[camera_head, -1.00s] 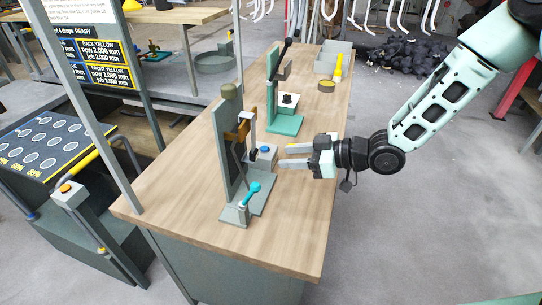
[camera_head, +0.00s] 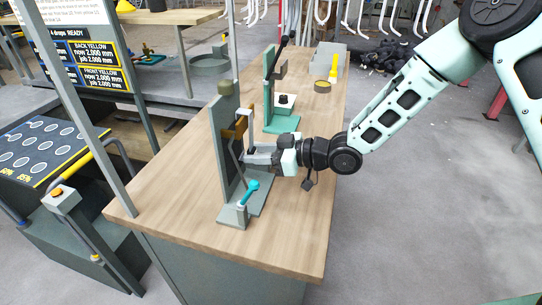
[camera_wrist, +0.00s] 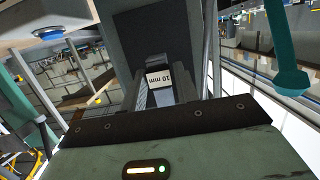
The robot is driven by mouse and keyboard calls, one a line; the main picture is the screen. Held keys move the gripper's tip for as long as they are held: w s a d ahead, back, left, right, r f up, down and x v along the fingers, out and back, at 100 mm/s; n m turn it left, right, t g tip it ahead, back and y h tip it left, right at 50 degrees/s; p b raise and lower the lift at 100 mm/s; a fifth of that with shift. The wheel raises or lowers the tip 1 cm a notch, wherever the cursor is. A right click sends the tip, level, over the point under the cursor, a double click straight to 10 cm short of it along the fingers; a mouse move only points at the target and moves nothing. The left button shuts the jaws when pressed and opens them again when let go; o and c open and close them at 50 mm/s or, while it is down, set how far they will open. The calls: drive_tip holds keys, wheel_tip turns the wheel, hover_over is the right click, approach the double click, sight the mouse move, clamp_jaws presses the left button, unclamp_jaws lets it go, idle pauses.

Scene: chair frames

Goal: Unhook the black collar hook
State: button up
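The grey upright stand (camera_head: 226,135) is on the wooden bench, with an ochre bracket (camera_head: 236,129) and a thin slanted rod on its front. My gripper (camera_head: 253,155) reaches in from the right, low in front of the stand. In the wrist view my gripper (camera_wrist: 164,90) has its two fingers apart, either side of a dark block with a white "10 mm" label (camera_wrist: 158,79). Whether they touch it I cannot tell. I cannot clearly make out the black collar hook; my gripper hides part of this area.
A teal lever (camera_head: 250,189) stands at the front of the stand's base and shows at right in the wrist view (camera_wrist: 287,62). A blue button (camera_wrist: 49,32) is at upper left there. A green fixture (camera_head: 281,123) stands behind. The near bench top is clear.

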sight(252, 148)
drive_tip(key=shift+d+r, duration=0.1)
drive_tip(key=shift+d, duration=0.05)
clamp_jaws()
drive_tip(key=shift+r+p, duration=0.8)
drive_tip(key=shift+r, duration=0.35)
drive_tip(key=shift+d, duration=0.2)
drive_tip(key=shift+f+v, duration=0.15)
drive_tip(key=shift+v, duration=0.5)
drive_tip(key=shift+f+v, duration=0.15)
drive_tip(key=shift+v, duration=0.5)
drive_tip(key=shift+s, duration=0.1)
drive_tip(key=shift+p+v, duration=0.9)
drive_tip(key=shift+v, duration=1.65)
drive_tip(key=shift+f, duration=0.1)
